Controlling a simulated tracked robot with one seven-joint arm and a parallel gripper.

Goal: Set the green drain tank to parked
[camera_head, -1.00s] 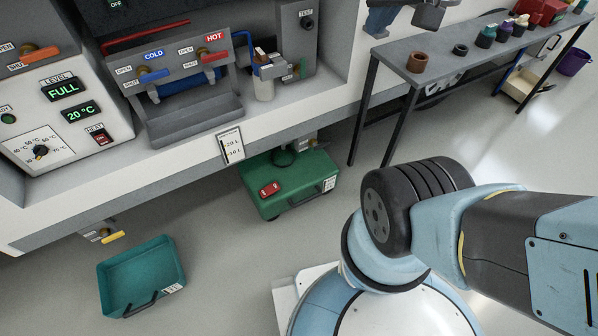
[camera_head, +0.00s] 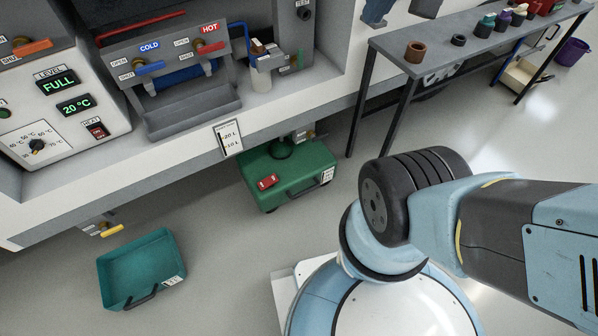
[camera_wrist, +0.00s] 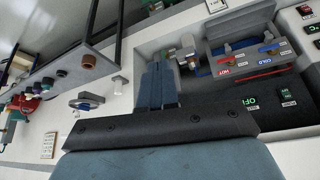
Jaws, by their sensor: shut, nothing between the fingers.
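The green drain tank (camera_head: 300,182) sits on the floor under the motorhome's side in the head view. It is a closed box with a red piece on its top, a dark round fitting at the back and a handle with a white label at its front right. Its back part is under the edge of the body, below a level scale. My gripper (camera_wrist: 160,68) shows in the wrist view, shut and empty, pointing towards the service panel and apart from it.
An open teal tray (camera_head: 140,271) lies on the floor at the left, near a yellow-handled valve (camera_head: 111,231). A grey bench (camera_head: 440,62) stands at the back right. The service panel has a blue lever (camera_head: 150,68) and a red lever. Floor between tray and tank is clear.

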